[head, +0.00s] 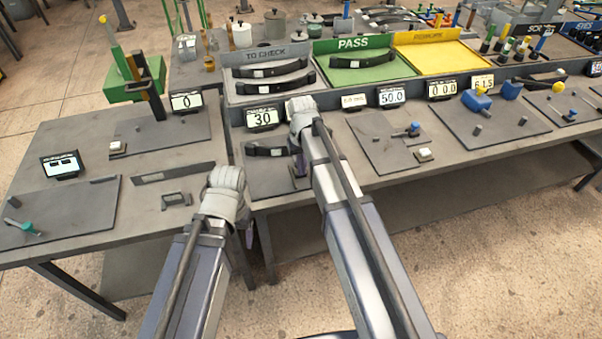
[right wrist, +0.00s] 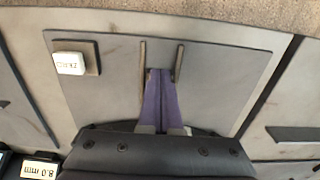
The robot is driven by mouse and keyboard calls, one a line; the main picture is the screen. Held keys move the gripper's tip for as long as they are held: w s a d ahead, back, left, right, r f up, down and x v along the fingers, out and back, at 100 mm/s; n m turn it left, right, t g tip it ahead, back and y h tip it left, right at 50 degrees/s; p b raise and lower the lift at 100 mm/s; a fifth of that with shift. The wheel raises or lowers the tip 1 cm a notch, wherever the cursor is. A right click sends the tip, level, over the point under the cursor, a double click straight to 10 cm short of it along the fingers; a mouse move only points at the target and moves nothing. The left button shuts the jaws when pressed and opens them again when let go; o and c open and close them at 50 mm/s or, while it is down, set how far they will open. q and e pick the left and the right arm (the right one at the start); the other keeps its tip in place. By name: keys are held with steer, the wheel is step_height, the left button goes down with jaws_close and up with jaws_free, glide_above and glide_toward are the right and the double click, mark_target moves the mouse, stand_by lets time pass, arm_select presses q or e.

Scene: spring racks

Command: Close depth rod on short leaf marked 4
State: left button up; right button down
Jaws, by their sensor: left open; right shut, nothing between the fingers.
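A short black leaf with a white label (head: 268,150) lies at the station below the display reading 30 (head: 262,117). The label is too small to read, and I cannot tell whether it says 4. My right gripper (head: 298,168) is over the same station, just right of the leaf. In the right wrist view its purple fingers (right wrist: 158,78) are shut and empty, between two thin dark bars (right wrist: 142,75) on a grey plate (right wrist: 220,75). I cannot tell which part is the depth rod. My left gripper (head: 248,236) is open near the bench's front edge, its fingers mostly hidden.
A TO CHECK tray (head: 232,92) with black leaves stands behind, beside a green PASS tray (head: 385,78) and a yellow tray (head: 425,52). A white button (right wrist: 70,63) sits on the grey plate. The left bench holds a grey bracket (head: 176,200).

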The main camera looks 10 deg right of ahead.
stand_by(0.4)
steer(key=shift+r, duration=0.15)
step_height(320, 180, up, 7)
steer(key=p, duration=0.7)
stand_by(0.3)
steer(key=s+a+n, duration=0.1)
steer(key=s+a, duration=0.2)
steer(key=s, duration=0.3)
steer(key=s+a+n, duration=0.1)
steer(key=s+a, duration=0.3)
steer(key=s, duration=0.3)
steer(key=s+a+n+h, duration=0.1)
steer(key=s+a, duration=0.2)
steer(key=s, duration=0.3)
steer(key=shift+s+a, duration=0.15)
steer(key=shift+s, duration=0.25)
stand_by(1.3)
